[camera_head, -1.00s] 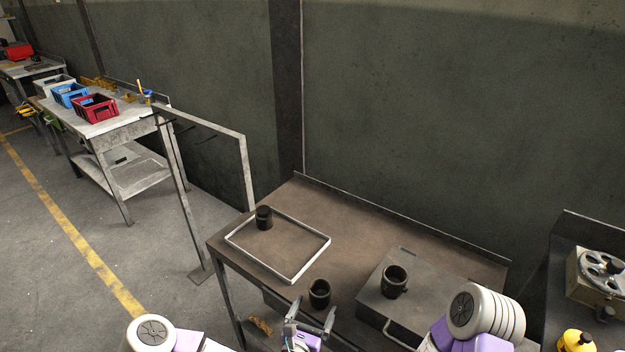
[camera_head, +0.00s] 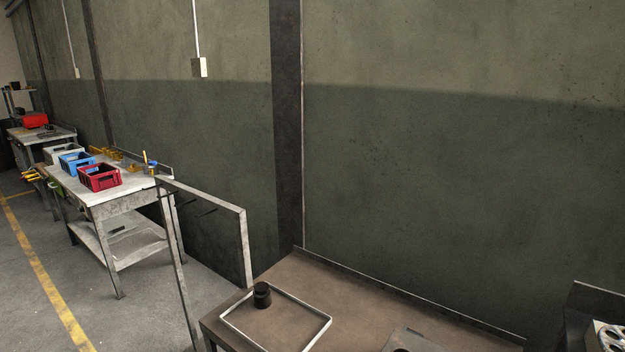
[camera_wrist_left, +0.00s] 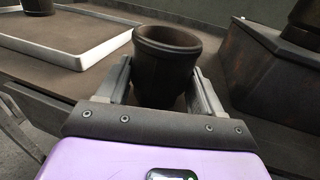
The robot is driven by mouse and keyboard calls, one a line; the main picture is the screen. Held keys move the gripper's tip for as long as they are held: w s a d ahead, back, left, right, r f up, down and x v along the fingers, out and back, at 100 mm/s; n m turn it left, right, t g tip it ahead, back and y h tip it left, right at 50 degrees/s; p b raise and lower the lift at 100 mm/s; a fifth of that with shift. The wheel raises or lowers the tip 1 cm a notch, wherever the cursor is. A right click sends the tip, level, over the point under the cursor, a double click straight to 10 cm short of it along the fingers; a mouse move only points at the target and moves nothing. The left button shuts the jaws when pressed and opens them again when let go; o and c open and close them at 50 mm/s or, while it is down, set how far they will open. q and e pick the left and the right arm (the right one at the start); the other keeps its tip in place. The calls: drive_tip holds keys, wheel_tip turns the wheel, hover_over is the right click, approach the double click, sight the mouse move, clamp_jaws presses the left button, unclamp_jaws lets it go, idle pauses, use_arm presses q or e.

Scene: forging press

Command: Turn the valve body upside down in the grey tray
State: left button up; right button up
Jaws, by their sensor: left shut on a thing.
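My left gripper (camera_wrist_left: 165,85) is shut on a dark, hollow valve body (camera_wrist_left: 165,65) in the left wrist view. Its wide open rim faces up and its lower end is hidden by the gripper. I cannot tell whether it touches the table. The grey tray (camera_head: 300,301) is a shallow pale-rimmed frame on the brown table; its rim (camera_wrist_left: 112,42) also shows at the upper left in the left wrist view. Another dark valve body (camera_head: 262,297) stands upright in the tray's far left corner. The held valve body is outside the head view. My right gripper is not in view.
A dark box (camera_wrist_left: 270,70) stands on the table to the right, with another dark part (camera_wrist_left: 308,14) on it. The brown table (camera_head: 350,307) has bare room right of the tray. A metal frame (camera_head: 243,245) stands left of the table.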

use_arm(q)
drive_tip(key=shift+c, duration=0.8)
drive_tip(key=shift+r+p, duration=2.8)
drive_tip(key=shift+r, duration=1.3)
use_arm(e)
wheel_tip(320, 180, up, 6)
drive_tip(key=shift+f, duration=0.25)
use_arm(q)
drive_tip(key=s+a+n+y, duration=0.2)
drive_tip(key=a+y, duration=0.1)
drive_tip(key=a, duration=0.6)
drive_tip(key=s+a+f+n+t+y, duration=0.1)
drive_tip(key=s+a+n+y, duration=0.1)
drive_tip(key=a, duration=0.8)
drive_tip(key=shift+s+f+y, duration=0.3)
drive_tip(key=shift+s+y, duration=0.25)
drive_tip(key=shift+y, duration=0.15)
